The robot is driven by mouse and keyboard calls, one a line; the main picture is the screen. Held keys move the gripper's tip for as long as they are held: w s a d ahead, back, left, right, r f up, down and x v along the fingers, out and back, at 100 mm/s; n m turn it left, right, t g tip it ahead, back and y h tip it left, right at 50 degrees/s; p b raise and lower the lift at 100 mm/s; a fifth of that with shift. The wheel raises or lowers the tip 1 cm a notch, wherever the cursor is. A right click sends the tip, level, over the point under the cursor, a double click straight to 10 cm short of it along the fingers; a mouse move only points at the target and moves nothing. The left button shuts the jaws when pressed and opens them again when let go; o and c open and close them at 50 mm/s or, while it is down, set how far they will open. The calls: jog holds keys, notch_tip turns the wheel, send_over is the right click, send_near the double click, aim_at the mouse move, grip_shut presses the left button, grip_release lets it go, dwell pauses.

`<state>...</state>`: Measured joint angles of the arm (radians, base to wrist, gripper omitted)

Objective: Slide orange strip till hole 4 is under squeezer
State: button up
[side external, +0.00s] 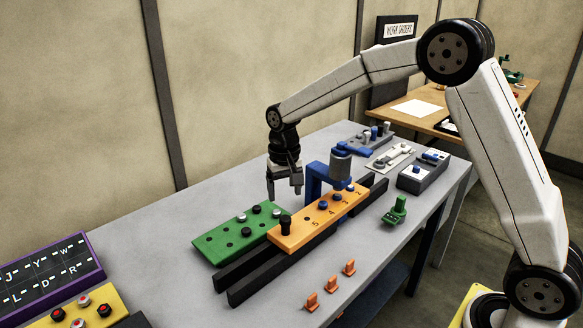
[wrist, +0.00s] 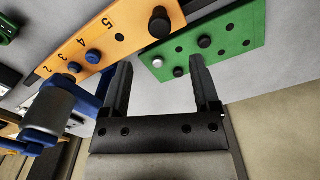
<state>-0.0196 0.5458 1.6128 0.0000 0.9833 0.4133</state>
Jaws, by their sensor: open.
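The orange strip (side external: 300,228) lies along two black rails, with numbers beside its holes and a black knob (side external: 285,225) standing at its near end. Blue pegs sit in holes by the lower numbers; hole 5 looks empty. The blue squeezer (side external: 314,180) with its grey cylinder (side external: 340,165) stands over the strip's far part. In the wrist view the strip (wrist: 130,35) crosses the top left, and the squeezer's cylinder (wrist: 50,108) hides part of it. My gripper (side external: 284,192) is open and empty, above the table behind the strip, apart from the knob; its two fingers show in the wrist view (wrist: 160,80).
A green plate (side external: 225,238) with black and silver pegs lies left of the strip. Black rails (side external: 250,282) extend past its near end. Orange clips (side external: 331,284) and a green part (side external: 396,210) lie on the right. Grey fixtures stand at the back.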

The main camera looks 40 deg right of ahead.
aim_at(285, 217)
jog(key=shift+f, duration=3.8)
grip_shut()
